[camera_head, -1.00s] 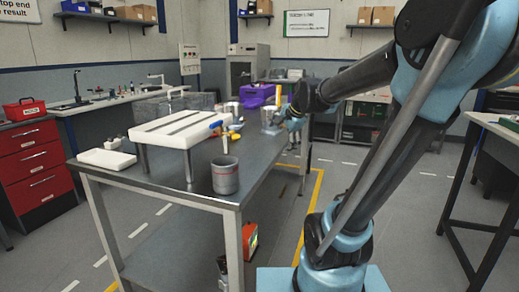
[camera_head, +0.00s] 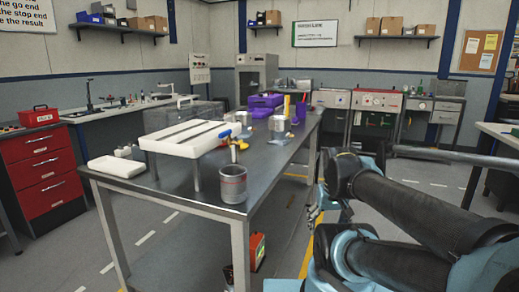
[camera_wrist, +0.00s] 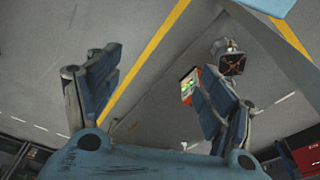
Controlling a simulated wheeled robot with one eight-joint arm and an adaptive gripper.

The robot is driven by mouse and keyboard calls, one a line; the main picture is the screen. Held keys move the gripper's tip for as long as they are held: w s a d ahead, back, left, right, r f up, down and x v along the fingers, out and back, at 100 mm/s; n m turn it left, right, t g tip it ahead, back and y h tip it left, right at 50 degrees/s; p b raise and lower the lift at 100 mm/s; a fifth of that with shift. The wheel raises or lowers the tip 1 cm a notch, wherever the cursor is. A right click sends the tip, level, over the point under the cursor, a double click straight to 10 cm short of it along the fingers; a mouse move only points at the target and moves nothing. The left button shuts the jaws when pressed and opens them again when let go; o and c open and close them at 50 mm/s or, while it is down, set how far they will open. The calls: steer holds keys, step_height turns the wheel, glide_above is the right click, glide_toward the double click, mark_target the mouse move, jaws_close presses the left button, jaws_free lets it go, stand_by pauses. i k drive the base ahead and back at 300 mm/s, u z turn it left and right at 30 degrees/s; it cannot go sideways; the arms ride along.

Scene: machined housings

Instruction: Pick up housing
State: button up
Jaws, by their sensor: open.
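Two silvery metal parts that look like machined housings stand on the grey metal table (camera_head: 215,190) in the head view. One housing (camera_head: 278,128) is nearer, close to the table's right edge, and the other (camera_head: 298,113) is behind it. My gripper (camera_head: 315,208) hangs beside the table's right edge, below the tabletop and apart from both parts. In the wrist view my gripper (camera_wrist: 155,95) has its two fingers spread wide with only floor between them. No housing on the tabletop can be made out in the wrist view.
A white raised platform (camera_head: 190,138), a white slab (camera_head: 117,167) and purple bins (camera_head: 265,104) share the table. A red-green device (camera_head: 257,250) sits below.

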mark_target(244, 118)
steer(key=z, duration=0.45)
steer(key=k, duration=0.5)
steer(key=z, duration=0.85)
steer(key=k, duration=0.75)
steer(key=z, duration=0.65)
steer(key=i, duration=1.8)
steer(key=u, duration=0.75)
steer(key=i, duration=1.05)
steer(key=u, duration=1.25)
steer(key=i, duration=1)
steer(key=u, duration=0.65)
